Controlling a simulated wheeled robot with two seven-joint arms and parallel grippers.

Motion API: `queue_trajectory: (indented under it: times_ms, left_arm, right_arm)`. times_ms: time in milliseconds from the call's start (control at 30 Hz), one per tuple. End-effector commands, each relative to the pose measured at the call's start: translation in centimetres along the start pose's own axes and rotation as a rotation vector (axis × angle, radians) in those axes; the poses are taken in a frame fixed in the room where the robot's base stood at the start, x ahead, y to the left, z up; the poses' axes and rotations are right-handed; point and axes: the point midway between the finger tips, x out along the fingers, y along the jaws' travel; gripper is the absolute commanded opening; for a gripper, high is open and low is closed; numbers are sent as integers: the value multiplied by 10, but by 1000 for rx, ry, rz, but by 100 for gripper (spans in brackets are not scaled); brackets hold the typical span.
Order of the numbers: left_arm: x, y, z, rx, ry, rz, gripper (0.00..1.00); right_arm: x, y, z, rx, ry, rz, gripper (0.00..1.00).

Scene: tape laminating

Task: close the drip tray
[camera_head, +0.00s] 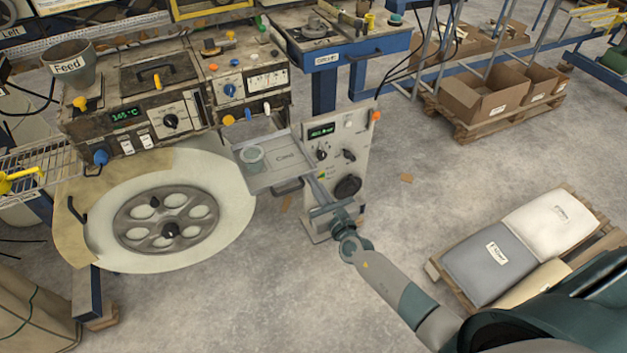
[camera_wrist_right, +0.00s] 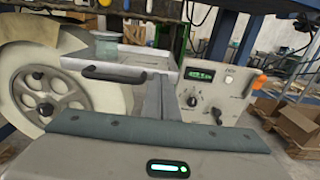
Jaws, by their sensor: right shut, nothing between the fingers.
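The drip tray (camera_head: 290,168) is a shallow light grey drawer that sticks out from under the machine, with a small round cup (camera_head: 251,156) on its left part. Its dark handle (camera_head: 288,187) is on the front face. In the right wrist view the tray's handle (camera_wrist_right: 113,74) is left of centre. My right gripper (camera_head: 311,178) is shut and empty, its fingers pointing at the tray's front near the right end, to the right of the handle. In the right wrist view the fingers (camera_wrist_right: 155,98) reach up toward that front; I cannot tell whether they touch it. My left gripper is out of view.
A control box (camera_head: 345,155) with a green display and knobs stands close to the right of the tray. A large cream reel (camera_head: 220,210) with a grey spoked hub is at the left. Sacks on a pallet (camera_head: 500,252) lie at the right. The floor in front is clear.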

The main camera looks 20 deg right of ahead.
Motion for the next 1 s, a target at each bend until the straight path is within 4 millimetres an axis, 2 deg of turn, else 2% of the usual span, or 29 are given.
queue_trajectory:
  times_ms: [167,700,867,1000]
  left_arm:
    - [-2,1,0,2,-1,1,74]
    - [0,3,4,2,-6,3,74]
    - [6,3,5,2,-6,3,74]
    - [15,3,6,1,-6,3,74]
  right_arm:
    - [9,0,0,0,0,0,0]
    - [14,0,-1,0,0,0,0]
    - [26,0,-1,0,-2,-1,0]
    - [46,0,-2,0,-2,0,0]
